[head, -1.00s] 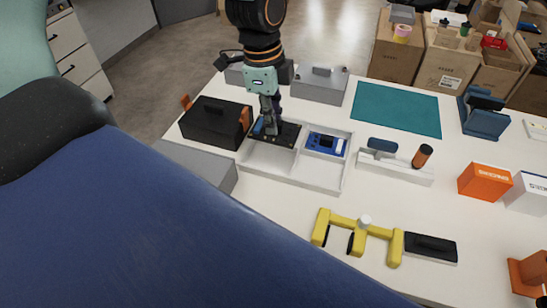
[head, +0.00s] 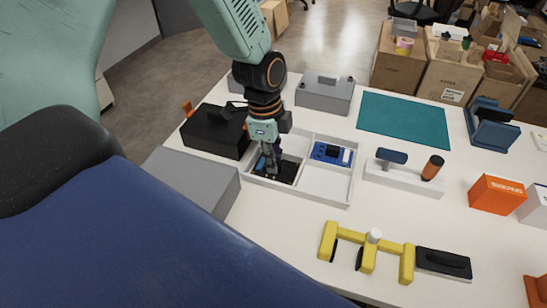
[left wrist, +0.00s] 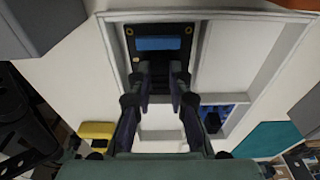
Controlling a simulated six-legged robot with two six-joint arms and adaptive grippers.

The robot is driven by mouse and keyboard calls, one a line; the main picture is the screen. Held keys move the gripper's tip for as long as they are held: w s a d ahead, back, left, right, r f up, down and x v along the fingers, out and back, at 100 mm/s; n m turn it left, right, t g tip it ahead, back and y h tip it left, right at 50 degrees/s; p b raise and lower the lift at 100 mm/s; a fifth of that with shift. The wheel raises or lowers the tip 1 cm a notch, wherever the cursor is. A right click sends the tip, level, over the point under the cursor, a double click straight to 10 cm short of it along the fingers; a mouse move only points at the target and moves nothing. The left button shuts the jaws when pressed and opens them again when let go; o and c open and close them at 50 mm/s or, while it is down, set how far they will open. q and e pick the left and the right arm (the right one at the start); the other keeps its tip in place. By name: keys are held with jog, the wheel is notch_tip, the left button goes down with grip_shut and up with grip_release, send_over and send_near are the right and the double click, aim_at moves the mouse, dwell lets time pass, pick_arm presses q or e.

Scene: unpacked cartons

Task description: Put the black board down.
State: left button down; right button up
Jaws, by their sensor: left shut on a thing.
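My left gripper (head: 271,164) points down and is shut on the board. A blue board (head: 325,152) sits in the back right compartment. My right gripper is not in view.
A black case (head: 212,132) stands left of the tray and a grey box (head: 190,180) at its front left. A white holder (head: 402,178) stands to the right, a teal mat (head: 404,120) behind. A yellow fixture (head: 367,255) is in front. The tray's front right compartment is empty.

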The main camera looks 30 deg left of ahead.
pick_arm(q)
jog(key=shift+d, duration=0.15)
jog(key=shift+s+f, duration=0.1)
jog(key=shift+s, duration=0.05)
jog(key=c, duration=1.6)
grip_release()
jog(key=shift+a, duration=0.25)
jog(key=shift+o, duration=0.7)
jog(key=shift+a, duration=0.15)
jog(key=shift+o, duration=0.6)
jog(key=shift+f, duration=0.1)
jog(key=shift+o, duration=0.4)
jog(key=shift+d, duration=0.3)
jog(key=shift+a+r, duration=0.2)
jog(key=shift+r, duration=0.25)
notch_tip(320, 180, up, 12)
jog(key=a+p, duration=0.1)
jog(key=p, duration=0.2)
jog(key=shift+f, duration=0.2)
jog(key=shift+s+a, duration=0.15)
